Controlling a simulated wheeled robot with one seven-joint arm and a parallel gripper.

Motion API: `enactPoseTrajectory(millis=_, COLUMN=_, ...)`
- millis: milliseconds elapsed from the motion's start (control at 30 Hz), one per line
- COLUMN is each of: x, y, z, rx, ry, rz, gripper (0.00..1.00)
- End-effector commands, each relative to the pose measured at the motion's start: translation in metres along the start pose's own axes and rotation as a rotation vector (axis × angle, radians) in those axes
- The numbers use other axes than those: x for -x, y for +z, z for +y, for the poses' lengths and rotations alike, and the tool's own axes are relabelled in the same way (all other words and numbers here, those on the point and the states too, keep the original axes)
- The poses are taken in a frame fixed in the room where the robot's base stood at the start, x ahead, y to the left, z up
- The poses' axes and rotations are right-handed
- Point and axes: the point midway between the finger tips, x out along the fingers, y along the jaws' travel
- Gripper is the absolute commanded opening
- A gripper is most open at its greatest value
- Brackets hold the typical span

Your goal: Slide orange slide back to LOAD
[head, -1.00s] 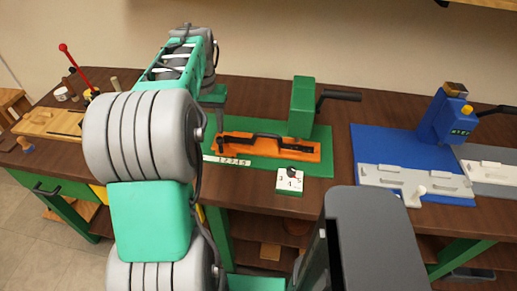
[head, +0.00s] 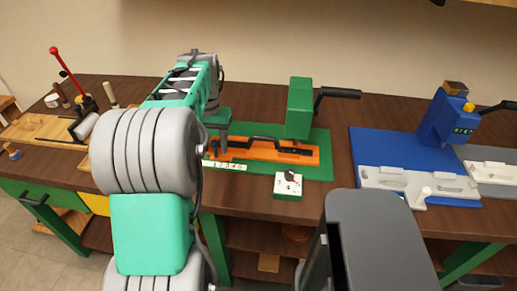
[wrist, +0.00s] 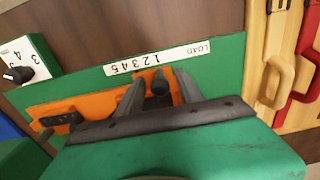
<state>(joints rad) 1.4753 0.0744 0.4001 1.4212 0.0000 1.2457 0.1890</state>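The orange slide (head: 275,150) lies along a green base plate (head: 322,140) on the bench. It also shows in the wrist view (wrist: 88,103), with a black knob (wrist: 160,86) standing near its right end there. A white strip (wrist: 157,57) beside it reads LOAD at its right end and 1 to 5 to the left. My gripper (wrist: 159,91) has its two grey fingers apart, one on either side of the knob, with small gaps visible. In the head view my gripper (head: 222,143) is low at the slide's left end. The fingertips' depth around the knob is hard to tell.
A green block with a black lever (head: 299,108) stands behind the slide. A white dial box (head: 288,185) is in front. A blue fixture (head: 400,150) is to the right; a wooden board with a red-knobbed lever (head: 62,62) is to the left.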

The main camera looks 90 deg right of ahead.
Motion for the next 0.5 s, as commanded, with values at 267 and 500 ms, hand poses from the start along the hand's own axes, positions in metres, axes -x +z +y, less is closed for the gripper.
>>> enactPoseTrajectory(millis=267, x=0.0002, y=0.0001, z=0.0000, rx=0.000, ry=0.000, rz=0.000, gripper=0.20)
enactPoseTrajectory(millis=500, x=0.0007, y=0.0001, z=-0.0020, rx=0.001, ry=0.000, rz=0.000, gripper=0.04)
